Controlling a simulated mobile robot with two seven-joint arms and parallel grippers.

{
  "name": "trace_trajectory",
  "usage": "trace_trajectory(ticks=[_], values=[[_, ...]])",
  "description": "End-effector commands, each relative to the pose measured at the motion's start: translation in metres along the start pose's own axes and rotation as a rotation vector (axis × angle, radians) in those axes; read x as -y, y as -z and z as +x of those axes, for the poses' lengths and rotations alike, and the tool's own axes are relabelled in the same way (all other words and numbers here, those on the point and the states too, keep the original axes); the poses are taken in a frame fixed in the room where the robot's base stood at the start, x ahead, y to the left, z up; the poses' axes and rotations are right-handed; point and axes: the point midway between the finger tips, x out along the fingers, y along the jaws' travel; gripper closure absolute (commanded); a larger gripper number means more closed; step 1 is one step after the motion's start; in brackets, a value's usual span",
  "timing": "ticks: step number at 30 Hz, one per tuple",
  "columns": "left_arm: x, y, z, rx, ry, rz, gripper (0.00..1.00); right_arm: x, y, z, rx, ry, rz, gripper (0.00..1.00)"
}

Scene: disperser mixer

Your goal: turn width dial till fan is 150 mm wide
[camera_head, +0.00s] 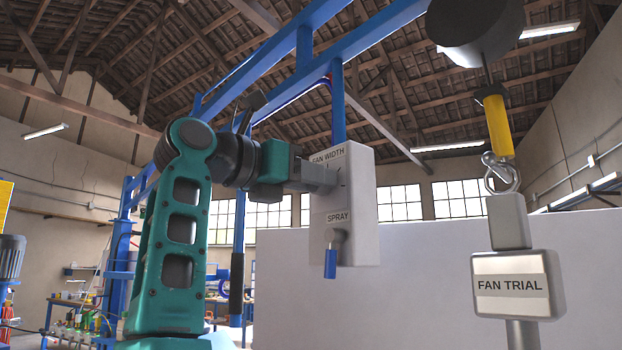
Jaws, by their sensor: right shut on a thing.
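A grey control box (357,215) hangs from a blue post, with a FAN WIDTH label (327,156) near its top and a SPRAY label (338,217) lower down. My right gripper (326,180) reaches in from the left and is shut on the width dial just below the FAN WIDTH label. The fingers hide the dial, and its setting cannot be read. A lever with a blue handle (330,263) hangs below the SPRAY label. No spray fan shows. My left gripper is not in view.
A FAN TRIAL block (511,285) stands on a post at the right. A yellow-bodied hanger with a metal hook (500,175) hangs above it. A large pale panel (420,285) stands behind the box. Blue beams (370,45) cross overhead.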

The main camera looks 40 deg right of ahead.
Motion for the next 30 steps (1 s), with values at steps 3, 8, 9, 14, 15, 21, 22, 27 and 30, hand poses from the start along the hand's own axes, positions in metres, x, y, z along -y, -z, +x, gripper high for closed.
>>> trace_trajectory(ticks=[3, 8, 9, 14, 15, 21, 22, 27, 30], values=[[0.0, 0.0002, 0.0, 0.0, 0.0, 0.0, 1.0, 0.0002, -0.0001, -0.0003, 0.0, -0.001, 0.03, 0.97], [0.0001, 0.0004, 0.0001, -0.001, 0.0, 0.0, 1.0, 0.0007, 0.0, -0.0004, -0.001, -0.001, 0.113, 0.97], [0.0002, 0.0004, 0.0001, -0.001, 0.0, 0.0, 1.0, 0.0009, 0.0001, -0.0004, -0.001, -0.001, 0.141, 0.97], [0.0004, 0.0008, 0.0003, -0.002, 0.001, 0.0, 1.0, 0.0017, 0.0002, -0.0003, -0.002, -0.001, 0.273, 0.97], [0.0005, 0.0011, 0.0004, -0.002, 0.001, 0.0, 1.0, 0.0019, 0.0003, -0.0003, -0.002, -0.001, 0.309, 0.97], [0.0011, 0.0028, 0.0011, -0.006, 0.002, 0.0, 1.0, 0.0028, 0.0005, -0.0001, -0.001, -0.001, 0.485, 0.97], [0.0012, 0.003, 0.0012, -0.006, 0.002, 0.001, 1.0, 0.0029, 0.0006, -0.0001, -0.001, -0.001, 0.509, 0.97], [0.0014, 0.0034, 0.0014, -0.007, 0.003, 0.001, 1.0, 0.0034, 0.001, -0.0001, 0.0, -0.001, 0.635, 0.97], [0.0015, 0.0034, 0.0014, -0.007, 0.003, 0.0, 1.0, 0.0036, 0.0012, -0.0001, 0.0, -0.001, 0.695, 0.97]])
